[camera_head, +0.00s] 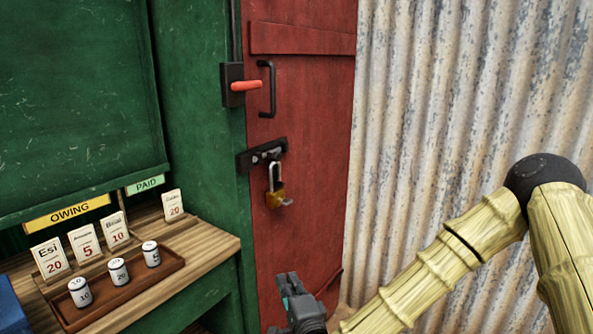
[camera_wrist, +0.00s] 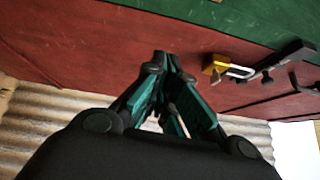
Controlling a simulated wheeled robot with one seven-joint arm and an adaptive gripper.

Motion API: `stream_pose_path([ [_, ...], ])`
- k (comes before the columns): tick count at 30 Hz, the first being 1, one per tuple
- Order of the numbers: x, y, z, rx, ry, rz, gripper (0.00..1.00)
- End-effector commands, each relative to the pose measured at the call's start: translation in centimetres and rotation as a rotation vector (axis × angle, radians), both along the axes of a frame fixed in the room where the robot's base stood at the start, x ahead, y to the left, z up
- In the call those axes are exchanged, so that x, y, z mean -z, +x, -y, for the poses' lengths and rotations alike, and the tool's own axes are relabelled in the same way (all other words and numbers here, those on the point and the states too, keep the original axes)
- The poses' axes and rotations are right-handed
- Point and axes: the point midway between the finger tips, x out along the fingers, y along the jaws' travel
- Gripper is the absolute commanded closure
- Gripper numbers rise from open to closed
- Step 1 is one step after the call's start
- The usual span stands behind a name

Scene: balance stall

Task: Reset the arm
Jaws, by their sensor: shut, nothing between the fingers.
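My gripper (camera_head: 290,283) is at the lower middle of the head view, in front of the lower part of the red door (camera_head: 311,140). It is shut and empty. In the wrist view my gripper (camera_wrist: 165,60) shows its green and black fingers with their tips together, against the red door. My bamboo-coloured arm comes in from the lower right of the head view. A brass padlock (camera_head: 275,198) hangs on the door's black hasp, above and apart from my gripper. The padlock also shows in the wrist view (camera_wrist: 216,66), right of the fingertips.
A wooden counter (camera_head: 205,248) at left bears a tray (camera_head: 178,266) with several numbered weights. Name cards stand behind it by the OWING sign (camera_head: 68,213) and PAID sign (camera_head: 145,185). Corrugated metal (camera_head: 430,110) lies right.

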Motion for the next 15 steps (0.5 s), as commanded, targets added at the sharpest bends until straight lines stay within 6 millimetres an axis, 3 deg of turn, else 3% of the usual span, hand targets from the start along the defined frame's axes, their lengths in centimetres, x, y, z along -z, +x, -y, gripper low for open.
stream_pose_path([
  [1,3.0,-1.1,-0.2,-0.028,-0.073,-0.047,1.00],
  [6,12.0,-5.1,0.4,-0.127,-0.317,-0.192,1.00],
  [11,19.7,-9.8,2.2,-0.240,-0.540,-0.325,1.00],
  [15,25.7,-14.6,4.8,-0.350,-0.726,-0.441,1.00],
])
